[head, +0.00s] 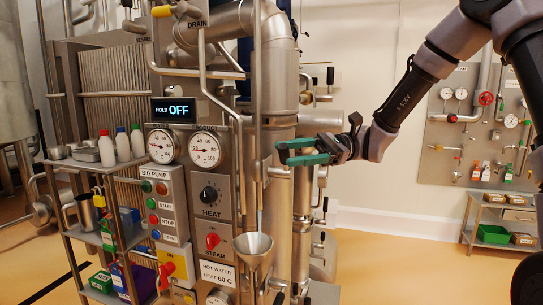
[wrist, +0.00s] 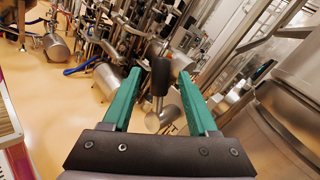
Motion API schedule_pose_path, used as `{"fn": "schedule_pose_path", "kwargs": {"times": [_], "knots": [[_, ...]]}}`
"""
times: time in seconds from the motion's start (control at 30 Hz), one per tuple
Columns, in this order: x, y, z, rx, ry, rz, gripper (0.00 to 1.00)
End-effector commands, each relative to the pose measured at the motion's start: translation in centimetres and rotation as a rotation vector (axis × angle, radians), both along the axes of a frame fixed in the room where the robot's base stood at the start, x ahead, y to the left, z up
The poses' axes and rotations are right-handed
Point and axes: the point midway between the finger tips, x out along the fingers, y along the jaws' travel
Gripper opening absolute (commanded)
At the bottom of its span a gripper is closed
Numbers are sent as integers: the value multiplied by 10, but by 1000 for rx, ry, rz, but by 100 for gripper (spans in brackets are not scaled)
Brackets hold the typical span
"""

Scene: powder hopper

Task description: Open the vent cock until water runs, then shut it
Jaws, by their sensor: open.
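My gripper (head: 282,153) is open, with its green fingers pointing left at the steel pipework beside the panel. In the wrist view, a lever with a black grip (wrist: 160,75) on a metal stem stands between the open fingers, apparently apart from both. It looks like the vent cock's handle, but no label on it shows. A steel funnel (head: 253,249) sits below a thin vertical pipe (head: 257,130). A thin pale-blue streak (head: 260,221), which looks like running water, drops from the pipe end into the funnel.
The panel left of the funnel carries gauges (head: 161,146), a HEAT knob (head: 210,194), a red STEAM knob (head: 212,241) and a display reading HOLD OFF (head: 174,109). Bottles (head: 107,149) stand on a shelf. Open floor (head: 395,255) lies to the right, before another valve board (head: 470,140).

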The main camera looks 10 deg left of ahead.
Motion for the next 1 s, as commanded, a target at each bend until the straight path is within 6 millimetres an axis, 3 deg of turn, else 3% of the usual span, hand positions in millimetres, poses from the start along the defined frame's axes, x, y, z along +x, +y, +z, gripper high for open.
{"fn": "schedule_pose_path", "kwargs": {"times": [0.3,0.67,0.73,0.83,1.0], "knots": [[-28,37,0,-2,0,3,59],[-31,42,0,-2,0,1,59],[-31,42,0,-2,0,1,40],[-31,41,0,-2,0,1,2],[-31,41,0,-1,-1,1,0]]}}
